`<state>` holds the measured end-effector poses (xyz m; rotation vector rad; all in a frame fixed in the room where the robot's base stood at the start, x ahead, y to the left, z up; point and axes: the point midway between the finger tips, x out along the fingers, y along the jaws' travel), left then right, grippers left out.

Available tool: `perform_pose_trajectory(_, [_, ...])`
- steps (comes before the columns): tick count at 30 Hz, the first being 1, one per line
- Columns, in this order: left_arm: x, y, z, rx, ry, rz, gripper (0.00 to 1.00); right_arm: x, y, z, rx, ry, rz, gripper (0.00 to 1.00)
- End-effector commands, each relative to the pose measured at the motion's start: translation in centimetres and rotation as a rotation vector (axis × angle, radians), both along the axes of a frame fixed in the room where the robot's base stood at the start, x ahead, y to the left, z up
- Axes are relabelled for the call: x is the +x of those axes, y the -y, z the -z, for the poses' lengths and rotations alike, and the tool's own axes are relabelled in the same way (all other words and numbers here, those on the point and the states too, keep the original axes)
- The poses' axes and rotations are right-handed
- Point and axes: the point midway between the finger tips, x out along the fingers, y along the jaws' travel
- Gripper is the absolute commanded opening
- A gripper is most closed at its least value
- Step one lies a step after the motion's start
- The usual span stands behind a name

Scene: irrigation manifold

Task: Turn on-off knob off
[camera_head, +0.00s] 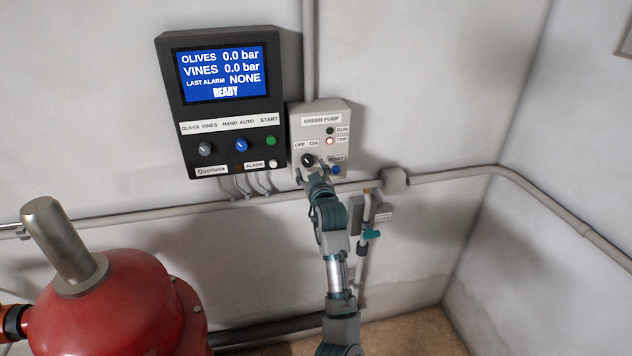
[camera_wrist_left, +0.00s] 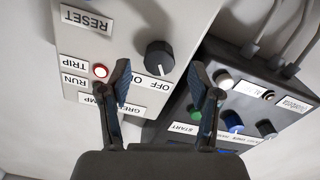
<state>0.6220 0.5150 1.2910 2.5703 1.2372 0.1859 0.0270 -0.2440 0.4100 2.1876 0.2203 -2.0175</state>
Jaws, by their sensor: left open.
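The black on-off knob (camera_head: 307,160) is on the light grey green pump box (camera_head: 318,112), under the OFF and ON labels. The knob also shows in the left wrist view (camera_wrist_left: 159,57), where the box appears upside down. My left gripper (camera_head: 313,173) is at the lower front of the box, close to the knob. In the left wrist view its two fingers (camera_wrist_left: 162,76) are spread apart, with the knob showing between and just beyond the tips. I see no clear contact with it. My right gripper is not in view.
A black control panel (camera_head: 161,75) with a lit READY screen hangs left of the box. The ringed TRIP light (camera_head: 330,141) and blue RESET button (camera_head: 336,170) are right of the knob. A pipe (camera_head: 450,175) crosses the wall below. A red tank (camera_head: 120,300) stands lower left.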

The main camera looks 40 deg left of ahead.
Motion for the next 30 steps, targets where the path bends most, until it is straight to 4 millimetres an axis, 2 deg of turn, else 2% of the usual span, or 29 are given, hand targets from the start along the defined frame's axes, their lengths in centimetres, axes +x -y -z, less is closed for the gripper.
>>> perform_pose_trajectory(1, [-0.6,1.1,0.1,-0.001,0.001,0.003,0.63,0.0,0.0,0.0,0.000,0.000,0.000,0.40])
perform_pose_trajectory(6, [-2.9,3.8,0.3,-0.003,-0.003,0.002,0.63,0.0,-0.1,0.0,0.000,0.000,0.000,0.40])
perform_pose_trajectory(12, [-4.5,5.9,0.4,-0.004,-0.004,0.002,0.63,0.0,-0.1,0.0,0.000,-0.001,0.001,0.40])
perform_pose_trajectory(30, [-4.9,6.3,0.4,-0.003,-0.005,0.001,0.63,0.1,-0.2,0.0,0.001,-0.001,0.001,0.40])
